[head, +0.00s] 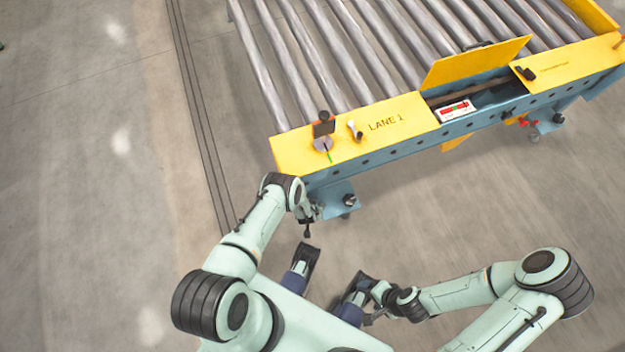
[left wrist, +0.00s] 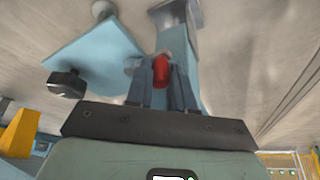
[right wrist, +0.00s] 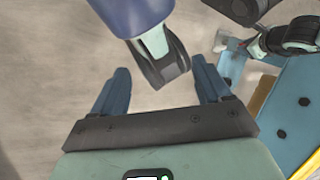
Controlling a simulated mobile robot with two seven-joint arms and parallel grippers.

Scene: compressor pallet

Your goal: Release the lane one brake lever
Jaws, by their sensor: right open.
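The LANE 1 end of the roller conveyor has a yellow top plate (head: 385,124). At its left corner stands a dark-knobbed lever (head: 323,128) on a round grey base with a green mark. A small white-tipped lever (head: 354,130) is beside it. I cannot tell which is the brake lever. My left gripper (head: 308,220) is below the plate, by the conveyor's blue foot, apart from both levers. In the left wrist view, a red part (left wrist: 161,70) shows between its close-set fingers; whether they grip it is unclear. My right gripper (head: 374,318) is open and empty, low and well away from the conveyor.
A yellow flap (head: 474,62) stands raised over a recess holding a white panel (head: 456,110) with red and green marks. Red knobs (head: 533,137) sit by the right foot. Bare floor (head: 90,200) lies left. The rollers (head: 350,50) carry nothing visible.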

